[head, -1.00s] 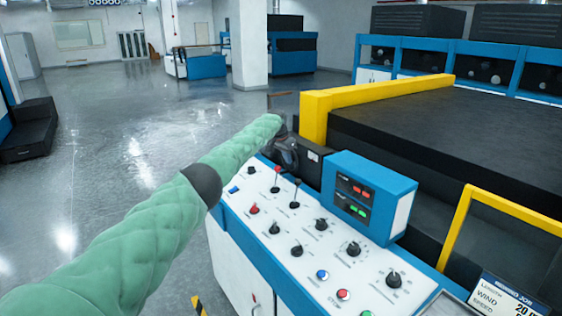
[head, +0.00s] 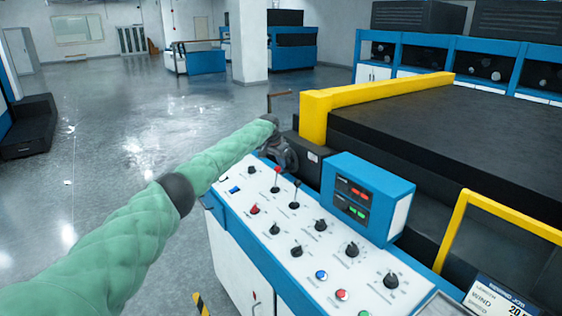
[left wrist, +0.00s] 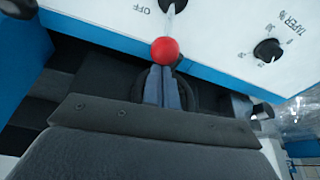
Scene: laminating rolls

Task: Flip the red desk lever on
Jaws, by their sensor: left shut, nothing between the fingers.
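The red desk lever is a thin stem with a red ball knob (head: 277,170). It stands on the white control panel (head: 262,228), near its far end. In the left wrist view the red ball (left wrist: 165,50) is just beyond my fingertips, with the stem base near an "OFF" label. My left gripper (head: 283,158) is shut and empty, over the panel's far end close behind the knob. It also shows in the left wrist view (left wrist: 161,78), its tips at the ball's lower edge. I cannot tell if they touch. My right gripper is not in view.
A second lever (head: 295,193) stands close right of the red one. Several knobs and buttons cover the panel. A blue display box (head: 368,195) rises at its right. A yellow rail (head: 375,101) and black machine bed lie behind. Open floor is on the left.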

